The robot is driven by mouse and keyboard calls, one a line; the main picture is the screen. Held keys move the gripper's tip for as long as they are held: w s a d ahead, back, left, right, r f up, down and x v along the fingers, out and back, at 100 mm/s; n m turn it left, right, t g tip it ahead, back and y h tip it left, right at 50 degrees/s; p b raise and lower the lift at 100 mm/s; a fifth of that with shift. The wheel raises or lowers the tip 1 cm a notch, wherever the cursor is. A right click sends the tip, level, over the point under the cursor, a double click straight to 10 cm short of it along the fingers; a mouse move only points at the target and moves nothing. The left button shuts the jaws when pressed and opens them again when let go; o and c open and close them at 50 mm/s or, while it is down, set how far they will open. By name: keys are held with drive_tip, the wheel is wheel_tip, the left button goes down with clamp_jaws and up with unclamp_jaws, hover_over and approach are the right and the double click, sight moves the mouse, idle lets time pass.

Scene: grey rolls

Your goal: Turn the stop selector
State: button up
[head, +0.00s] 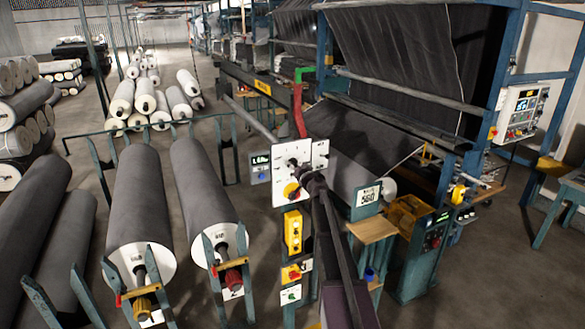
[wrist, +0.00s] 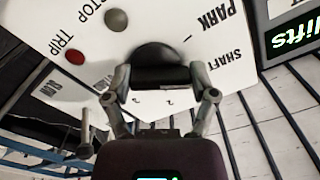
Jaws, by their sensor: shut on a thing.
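The white control panel (head: 315,158) stands near the middle of the head view and fills the upper part of the wrist view (wrist: 225,60). A dark round selector knob (wrist: 158,53) is on it, with PARK and SHAFT printed to its right and SLOW to its lower left. My gripper (wrist: 160,78) is shut on this knob, one finger on each side. In the head view my gripper (head: 311,183) is at the panel and hides the knob. A grey round button (wrist: 116,20) by STOP and a red one (wrist: 75,57) by TRIP are clear of the fingers.
A yellow knob (head: 292,190) is close left of my gripper on the panel. A yellow box (head: 293,232) is below. Large grey rolls (head: 142,195) lie on stands at left. A blue-framed machine with dark cloth (head: 395,50) stands behind at right.

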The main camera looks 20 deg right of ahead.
idle(0.5)
drive_tip(key=o, duration=1)
drive_tip(key=shift+s, duration=0.15)
drive_tip(key=s, duration=1.1)
drive_tip(key=shift+s+d, duration=0.25)
drive_tip(key=shift+s, duration=0.1)
